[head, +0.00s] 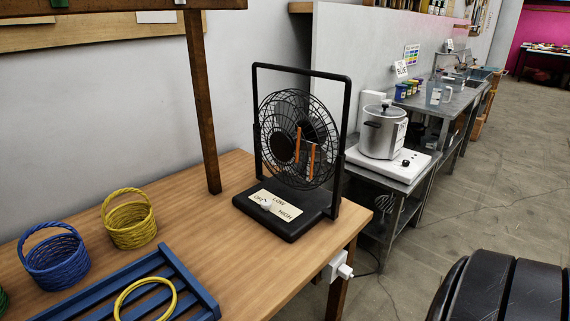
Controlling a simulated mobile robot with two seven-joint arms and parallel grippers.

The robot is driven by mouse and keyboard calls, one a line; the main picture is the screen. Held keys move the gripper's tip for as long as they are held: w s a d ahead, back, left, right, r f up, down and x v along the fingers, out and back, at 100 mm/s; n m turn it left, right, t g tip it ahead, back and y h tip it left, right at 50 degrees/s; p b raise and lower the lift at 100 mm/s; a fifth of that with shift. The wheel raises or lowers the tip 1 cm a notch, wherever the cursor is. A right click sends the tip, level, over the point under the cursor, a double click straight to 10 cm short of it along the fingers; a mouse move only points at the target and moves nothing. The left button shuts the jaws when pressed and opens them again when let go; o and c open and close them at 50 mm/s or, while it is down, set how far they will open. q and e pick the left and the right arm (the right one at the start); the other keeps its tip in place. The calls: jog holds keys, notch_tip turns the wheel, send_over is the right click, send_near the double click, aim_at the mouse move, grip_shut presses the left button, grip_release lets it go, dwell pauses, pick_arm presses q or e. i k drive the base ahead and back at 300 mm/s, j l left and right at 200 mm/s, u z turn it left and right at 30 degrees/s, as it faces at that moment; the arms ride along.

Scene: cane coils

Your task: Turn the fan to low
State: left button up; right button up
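A black desk fan (297,140) with a round wire cage in a square frame stands upright on the right part of the wooden table. Orange strips (311,161) show at its cage. On its base is a pale label plate (289,210) reading OFF, LOW and HIGH. Neither of my grippers is in view.
A yellow basket (130,222), a blue basket (55,262) and a blue slatted tray (193,282) with a yellow ring (145,299) are left of the fan. A wooden post (202,115) rises behind. A steel pot (380,135) stands on another bench. The tabletop before the fan is clear.

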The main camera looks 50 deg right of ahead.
aim_at(265, 204)
jog(key=l+z, duration=0.1)
jog(key=z, duration=1.55)
